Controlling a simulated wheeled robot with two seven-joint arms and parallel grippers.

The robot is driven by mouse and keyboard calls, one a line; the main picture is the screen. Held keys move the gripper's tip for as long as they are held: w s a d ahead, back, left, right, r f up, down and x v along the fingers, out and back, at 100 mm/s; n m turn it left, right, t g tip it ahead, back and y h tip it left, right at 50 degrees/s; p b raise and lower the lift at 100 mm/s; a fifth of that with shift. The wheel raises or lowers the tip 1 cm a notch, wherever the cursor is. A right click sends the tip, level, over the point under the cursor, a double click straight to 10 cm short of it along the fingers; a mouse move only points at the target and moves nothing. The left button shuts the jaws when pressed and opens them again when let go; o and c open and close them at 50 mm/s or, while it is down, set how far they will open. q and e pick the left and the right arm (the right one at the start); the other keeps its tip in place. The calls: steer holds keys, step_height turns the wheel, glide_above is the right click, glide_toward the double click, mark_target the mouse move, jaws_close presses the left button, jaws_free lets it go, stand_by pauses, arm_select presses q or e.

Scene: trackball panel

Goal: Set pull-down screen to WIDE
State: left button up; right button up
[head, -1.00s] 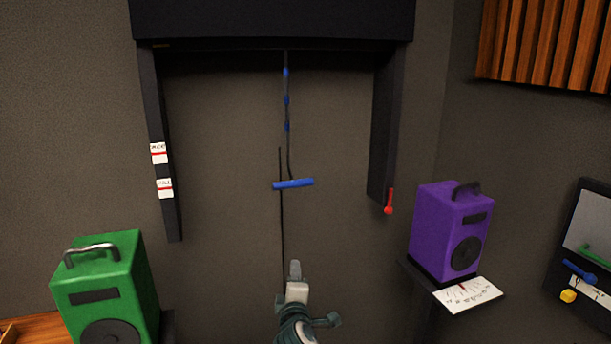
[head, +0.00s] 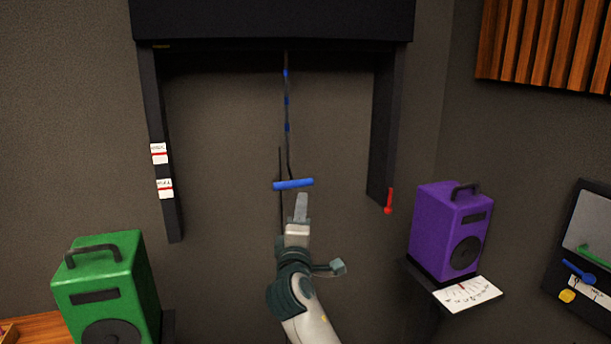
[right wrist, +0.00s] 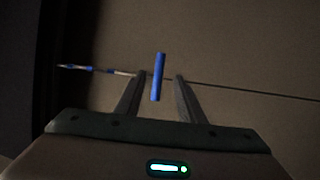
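The pull-down screen's black housing (head: 270,20) spans the top of the head view. A cord with blue marks (head: 287,100) hangs from it and ends in a blue bar handle (head: 293,184). Two white labels with red lines (head: 159,153) sit on the left side rail; their words are too blurred to read. My left gripper is not in view.
A red lever (head: 389,201) is at the foot of the right rail (head: 385,130). A green speaker (head: 106,285) stands at lower left. A purple speaker (head: 449,232) stands on a shelf at right, beside a white dial card (head: 468,294). The wall around the handle is clear.

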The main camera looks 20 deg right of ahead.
steer(key=p+x, duration=0.4)
steer(key=x, duration=1.2)
steer(key=shift+w, duration=0.25)
steer(key=shift+r, duration=0.15)
jaws_close()
